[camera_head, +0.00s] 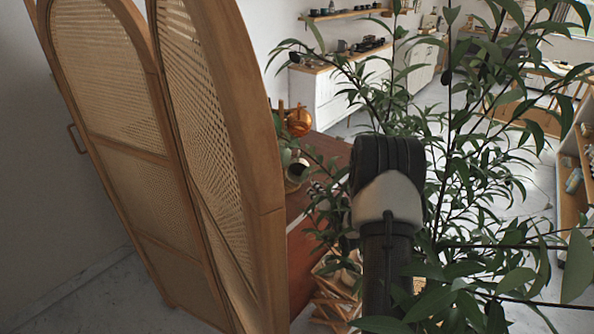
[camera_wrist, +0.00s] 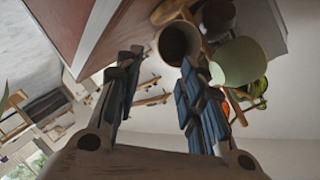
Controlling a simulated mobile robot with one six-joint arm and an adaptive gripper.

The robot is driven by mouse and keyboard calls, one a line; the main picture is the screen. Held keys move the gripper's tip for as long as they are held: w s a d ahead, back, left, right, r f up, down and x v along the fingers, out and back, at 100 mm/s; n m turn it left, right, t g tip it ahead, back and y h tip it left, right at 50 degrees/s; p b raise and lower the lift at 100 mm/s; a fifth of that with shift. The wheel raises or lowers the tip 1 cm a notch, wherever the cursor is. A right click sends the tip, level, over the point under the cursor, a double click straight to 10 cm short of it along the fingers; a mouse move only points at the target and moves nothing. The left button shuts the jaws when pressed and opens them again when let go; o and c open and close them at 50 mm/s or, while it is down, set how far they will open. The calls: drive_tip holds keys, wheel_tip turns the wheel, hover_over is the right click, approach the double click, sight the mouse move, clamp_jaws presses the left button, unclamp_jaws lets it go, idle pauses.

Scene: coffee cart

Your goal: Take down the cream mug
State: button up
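In the wrist view a pale cream mug with a greenish tint (camera_wrist: 238,64) is at the upper right, just outside my right finger. A brown mug (camera_wrist: 178,42) turns its dark opening toward the camera, beyond and between the fingertips. Another dark brown mug (camera_wrist: 217,14) is behind them. My gripper (camera_wrist: 161,64) is open, with nothing seen between its fingers. Wooden pieces (camera_wrist: 172,10) show by the mugs; how the mugs are held is unclear. In the head view my arm and the leaves hide the gripper.
A woven wooden screen (camera_head: 215,120) stands close on the left in the head view. A leafy plant (camera_head: 465,170) surrounds my arm at the right. A reddish-brown surface (camera_head: 302,265) lies between them. An orange round object (camera_head: 299,122) is above it.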

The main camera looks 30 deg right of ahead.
drive_tip(key=b, duration=0.2)
approach(302, 174)
drive_tip(key=shift+w+f, duration=0.2)
drive_tip(key=b+x, duration=0.2)
drive_tip(key=x, duration=0.2)
drive_tip(key=shift+w+d+f, duration=0.1)
drive_tip(key=shift+w+f, duration=0.05)
drive_tip(key=shift+w, duration=0.25)
drive_tip(key=shift+c, duration=0.5)
clamp_jaws()
